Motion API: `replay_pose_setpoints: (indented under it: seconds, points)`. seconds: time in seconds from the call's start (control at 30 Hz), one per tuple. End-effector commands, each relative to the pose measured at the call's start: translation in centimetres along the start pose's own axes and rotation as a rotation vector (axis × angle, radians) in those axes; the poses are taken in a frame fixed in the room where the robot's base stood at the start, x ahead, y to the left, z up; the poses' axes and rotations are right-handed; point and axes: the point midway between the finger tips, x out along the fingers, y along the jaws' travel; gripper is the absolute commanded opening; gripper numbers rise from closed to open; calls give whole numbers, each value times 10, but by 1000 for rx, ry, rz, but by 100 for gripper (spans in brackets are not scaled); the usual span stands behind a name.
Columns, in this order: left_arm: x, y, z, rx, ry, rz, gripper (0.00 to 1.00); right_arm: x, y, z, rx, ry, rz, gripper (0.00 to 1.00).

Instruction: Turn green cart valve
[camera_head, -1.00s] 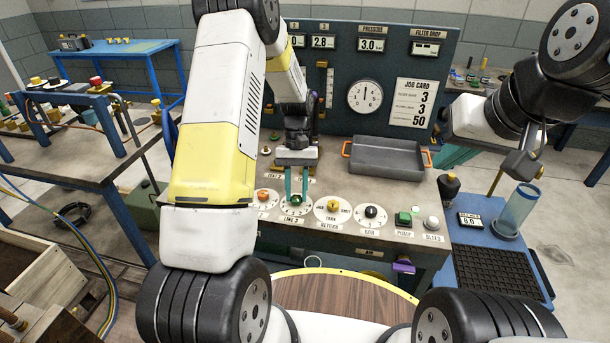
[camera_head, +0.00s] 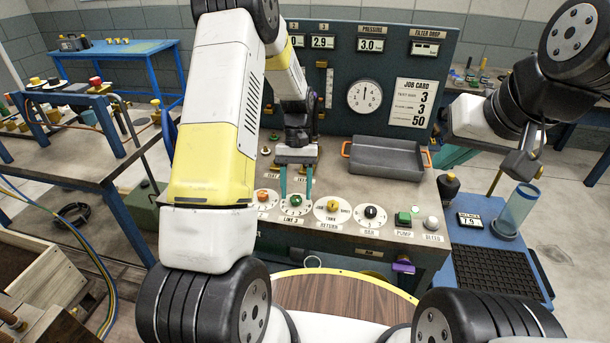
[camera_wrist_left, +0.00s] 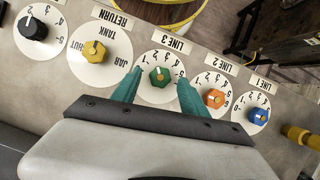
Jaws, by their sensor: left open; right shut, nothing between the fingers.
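The green valve knob (camera_head: 296,200) sits on a white numbered dial labelled LINE 3 at the bench front. In the left wrist view the green knob (camera_wrist_left: 159,77) stands between my teal fingers. My left gripper (camera_head: 296,194) is open, with one finger on each side of the knob. In the left wrist view my left gripper (camera_wrist_left: 157,88) shows a gap between each finger and the knob. My right gripper (camera_head: 525,165) is shut and empty at the right, away from the dials.
An orange knob (camera_wrist_left: 214,98) and a blue knob (camera_wrist_left: 259,115) are on one side; a yellow knob (camera_wrist_left: 94,51) and black knob (camera_wrist_left: 34,28) on the other. A green pump button (camera_head: 403,218) and a grey tray (camera_head: 386,160) are on the bench.

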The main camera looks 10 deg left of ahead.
Motion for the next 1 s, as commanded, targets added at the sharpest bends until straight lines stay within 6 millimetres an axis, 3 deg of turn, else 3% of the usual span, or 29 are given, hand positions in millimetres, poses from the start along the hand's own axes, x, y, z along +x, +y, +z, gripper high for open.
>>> replay_pose_setpoints:
  seconds: [0.4,0.87,1.0]
  points:
    - [-64,0,-1,0,2,0,51,0,0,0,0,0,0,0]
    - [-74,0,1,1,6,2,51,0,0,0,0,0,0,0]
    - [-94,-1,16,14,59,18,51,0,0,0,0,0,0,0]
